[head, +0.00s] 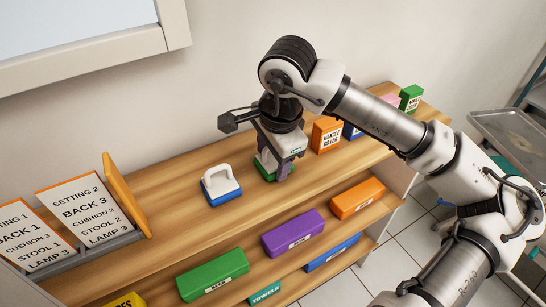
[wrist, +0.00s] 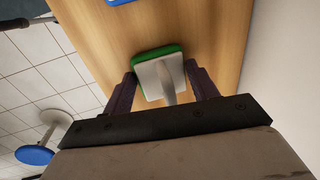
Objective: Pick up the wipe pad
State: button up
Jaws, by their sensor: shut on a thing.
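A wipe pad with a green base and a white top and handle (wrist: 158,52) is between the two dark purple fingers of my gripper (wrist: 161,78) in the wrist view. The fingers are shut on it. In the head view my gripper (head: 274,166) points down over the wooden top, and the pad's green edge (head: 263,175) shows below it, mostly hidden by the gripper. I cannot tell whether the base touches the wood. A second, similar pad with a blue base and white handle (head: 221,184) stands to the left on the same top.
An orange box (head: 325,136) and a green box (head: 410,98) stand to the right. Setting cards (head: 84,211) stand in a rack at the left. Green (head: 212,275), purple (head: 293,233) and orange (head: 357,198) boxes lie on the lower shelf. The wall is close behind.

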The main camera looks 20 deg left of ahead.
aim_at(273, 162)
notch_tip(273, 162, up, 20)
jog(key=b, duration=0.2)
jog(key=shift+f, duration=0.1)
jog(key=o, duration=0.3)
jog(key=shift+c, duration=1.1)
